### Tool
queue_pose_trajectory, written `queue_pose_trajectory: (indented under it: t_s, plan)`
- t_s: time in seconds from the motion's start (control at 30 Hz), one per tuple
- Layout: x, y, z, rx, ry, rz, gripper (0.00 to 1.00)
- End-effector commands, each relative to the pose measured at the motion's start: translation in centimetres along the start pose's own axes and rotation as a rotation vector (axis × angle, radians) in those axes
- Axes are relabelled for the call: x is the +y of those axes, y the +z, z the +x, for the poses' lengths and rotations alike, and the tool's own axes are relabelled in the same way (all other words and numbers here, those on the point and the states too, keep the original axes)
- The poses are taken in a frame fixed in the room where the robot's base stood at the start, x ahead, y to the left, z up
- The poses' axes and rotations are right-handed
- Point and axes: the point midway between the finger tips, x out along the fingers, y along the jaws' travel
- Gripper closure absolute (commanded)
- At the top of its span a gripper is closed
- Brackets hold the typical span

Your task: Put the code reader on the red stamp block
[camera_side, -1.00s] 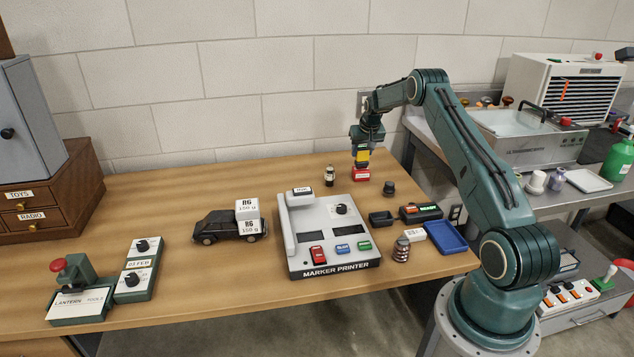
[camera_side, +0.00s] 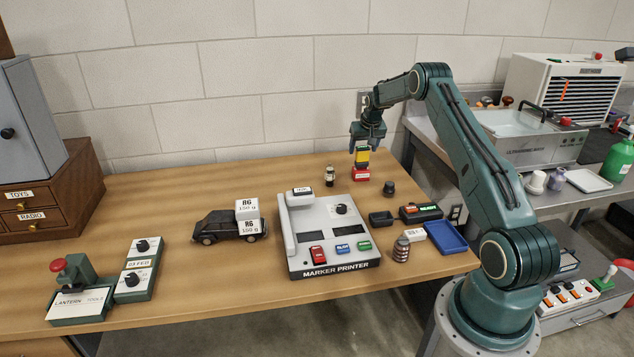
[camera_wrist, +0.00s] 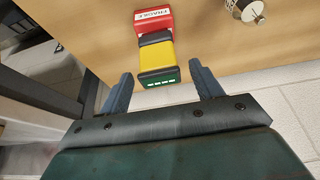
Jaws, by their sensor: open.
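The code reader (camera_side: 362,157), a yellow and dark block with a green end, stands upright on the red stamp block (camera_side: 361,174) at the back right of the table. In the wrist view the code reader (camera_wrist: 158,62) and the red stamp block (camera_wrist: 153,19), labelled FRAGILE, touch end to end. My gripper (camera_side: 366,146) is just above the code reader. In the wrist view its two fingers (camera_wrist: 163,82) are spread wide, one on each side of the code reader's green end, with gaps between.
A small dark-capped bottle (camera_side: 329,176) stands left of the stamp block, and a dark knob-like piece (camera_side: 389,188) stands right of it. The marker printer (camera_side: 330,235) is in front. A blue tray (camera_side: 447,237) lies to the right. The wall is close behind.

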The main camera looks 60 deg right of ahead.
Motion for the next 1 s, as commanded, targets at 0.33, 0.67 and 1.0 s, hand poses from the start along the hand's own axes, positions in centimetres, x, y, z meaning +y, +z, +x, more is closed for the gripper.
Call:
queue_pose_trajectory:
  t_s: [0.33, 0.67, 1.0]
  plan:
    - [0.0, 0.0, -4.7, 0.003, 0.0, 0.0, 0.35]
    - [0.0, 0.0, -9.0, 0.002, 0.0, 0.0, 0.35]
    - [0.0, 0.0, -10.5, 0.0, 0.0, 0.0, 0.35]
